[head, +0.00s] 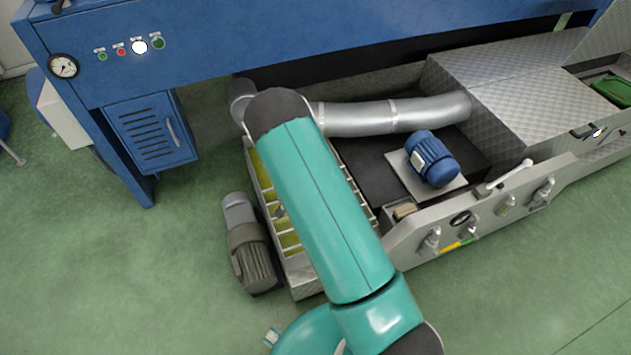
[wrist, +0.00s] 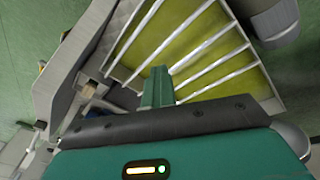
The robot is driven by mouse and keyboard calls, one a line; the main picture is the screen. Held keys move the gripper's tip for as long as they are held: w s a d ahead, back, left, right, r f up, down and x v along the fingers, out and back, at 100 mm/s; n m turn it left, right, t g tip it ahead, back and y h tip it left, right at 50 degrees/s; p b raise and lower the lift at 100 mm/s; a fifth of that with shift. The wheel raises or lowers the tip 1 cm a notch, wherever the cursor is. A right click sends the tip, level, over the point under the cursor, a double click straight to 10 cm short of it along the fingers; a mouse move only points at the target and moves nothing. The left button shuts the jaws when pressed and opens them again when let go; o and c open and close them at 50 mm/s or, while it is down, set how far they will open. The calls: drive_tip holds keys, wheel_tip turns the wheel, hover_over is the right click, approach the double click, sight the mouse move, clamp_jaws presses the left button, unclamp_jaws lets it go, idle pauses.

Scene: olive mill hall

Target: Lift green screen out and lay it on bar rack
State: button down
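A green screen (head: 614,89) shows at the right edge of the head view, inside an opening in the metal housing; part of it is cut off. The bar rack, white bars (head: 290,250) over a yellow-green trough, lies left of centre, partly hidden behind my arm. In the wrist view the bar rack (wrist: 211,68) fills the upper middle. My gripper (wrist: 158,72) points towards the rack, with a narrow green finger piece in front of it. Nothing is seen held in it. Whether the fingers are apart cannot be told.
A blue motor (head: 432,158) and a silver pipe (head: 395,115) stand between the rack and the screen. A grey motor (head: 250,245) sits left of the rack. A side panel with valves (head: 470,225) runs along the front. Green floor is free at lower left.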

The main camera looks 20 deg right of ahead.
drive_tip(key=w+d+f+m+t+y, duration=0.1)
drive_tip(key=w+d+f+m+y, duration=0.3)
drive_tip(key=m, duration=1.1)
drive_tip(key=w+d+f+m+t+y, duration=0.15)
drive_tip(key=w+d+m, duration=0.55)
drive_tip(key=m, duration=0.7)
drive_tip(key=shift+g+h, duration=0.45)
drive_tip(key=shift+s+x, duration=0.15)
drive_tip(key=shift+x, duration=1.75)
drive_tip(key=shift+s+x, duration=0.2)
drive_tip(key=shift+x, duration=1.75)
drive_tip(key=shift+s+a+f, duration=0.15)
drive_tip(key=shift+a+f, duration=0.1)
drive_tip(key=shift+a, duration=0.1)
drive_tip(key=shift+d, duration=0.1)
